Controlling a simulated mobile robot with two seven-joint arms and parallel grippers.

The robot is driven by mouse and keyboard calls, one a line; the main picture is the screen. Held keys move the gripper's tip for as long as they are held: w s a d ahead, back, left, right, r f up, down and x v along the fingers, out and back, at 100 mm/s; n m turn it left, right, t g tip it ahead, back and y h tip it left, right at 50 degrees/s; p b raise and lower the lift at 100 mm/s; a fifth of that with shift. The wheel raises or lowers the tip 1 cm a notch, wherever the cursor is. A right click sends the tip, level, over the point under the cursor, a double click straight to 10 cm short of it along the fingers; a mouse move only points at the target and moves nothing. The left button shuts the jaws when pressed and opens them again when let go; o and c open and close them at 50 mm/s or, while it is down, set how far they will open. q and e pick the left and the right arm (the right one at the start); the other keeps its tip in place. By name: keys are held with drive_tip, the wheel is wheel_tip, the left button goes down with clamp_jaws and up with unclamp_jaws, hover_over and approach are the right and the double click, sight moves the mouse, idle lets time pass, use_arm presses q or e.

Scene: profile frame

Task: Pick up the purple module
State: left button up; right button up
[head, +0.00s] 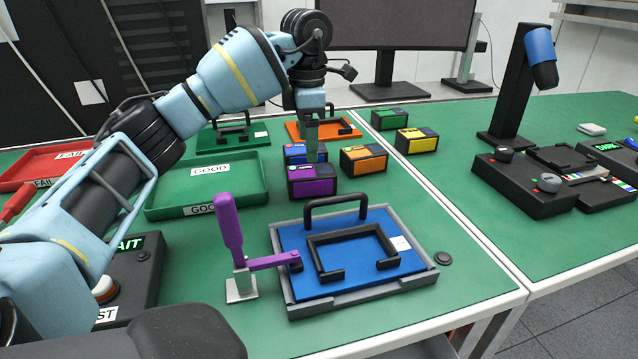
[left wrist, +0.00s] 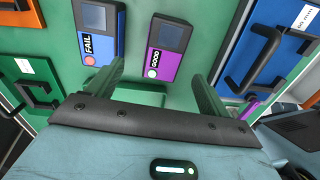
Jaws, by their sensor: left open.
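The purple module (head: 312,181) is a small box with a dark screen on its top. It sits on the green table, in front of the blue module (head: 296,152) and left of the orange module (head: 362,160). In the left wrist view the purple module (left wrist: 168,46) reads GOOD and lies just beyond the gap between the fingertips. My left gripper (head: 312,146) points down over the modules, near the back of the purple one. It is open and empty, with green fingers spread in the left wrist view (left wrist: 160,76). Whether a finger touches a module is unclear.
A blue plate with black handles (head: 318,280) lies in a grey fixture in front, beside a purple toggle clamp (head: 229,230). A green GOOD tray (head: 160,202) is at left. Yellow (head: 416,141) and green (head: 390,119) modules stand behind right.

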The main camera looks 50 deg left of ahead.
sight(311, 170)
use_arm(q)
drive_tip(key=shift+s+f, duration=0.1)
drive_tip(key=shift+f, duration=0.15)
drive_tip(key=shift+f+b, duration=0.3)
drive_tip(key=shift+f, duration=0.6)
drive_tip(key=shift+d+f, duration=0.15)
drive_tip(key=shift+f, duration=0.3)
drive_tip(key=f, duration=0.3)
drive_tip(key=shift+d+f+b, duration=0.2)
drive_tip(key=shift+d+b, duration=0.05)
drive_tip(key=shift+b, duration=0.1)
drive_tip(key=shift+f, duration=0.6)
use_arm(e)
drive_tip(key=shift+f, duration=0.55)
use_arm(q)
drive_tip(key=shift+c, duration=0.4)
use_arm(e)
drive_tip(key=shift+s, duration=0.1)
